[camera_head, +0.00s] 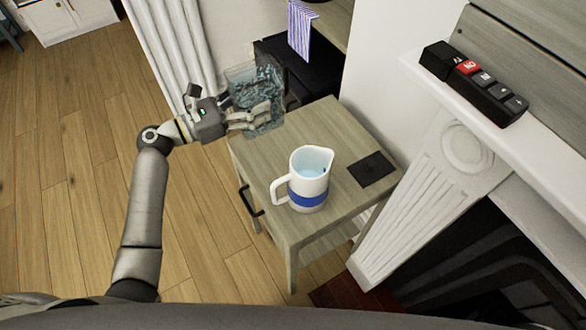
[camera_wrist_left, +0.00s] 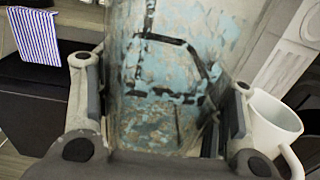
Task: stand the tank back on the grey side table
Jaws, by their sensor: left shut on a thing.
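The tank (camera_head: 241,74) is a clear, box-like container with mottled blue-grey contents. My left gripper (camera_head: 262,115) is shut on it and holds it at the far left corner of the grey side table (camera_head: 336,130). I cannot tell whether its base touches the tabletop. In the left wrist view the tank (camera_wrist_left: 165,75) fills the middle between the two fingers of my left gripper (camera_wrist_left: 160,105). Its lower part is hidden there by the gripper. My right gripper is not in view.
A white jug with a blue band (camera_head: 309,180) stands on the table's near middle. A dark square pad (camera_head: 371,169) lies to its right. A white mantel (camera_head: 500,130) with a row of dark blocks (camera_head: 473,82) stands right. A striped towel (camera_head: 300,28) hangs behind.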

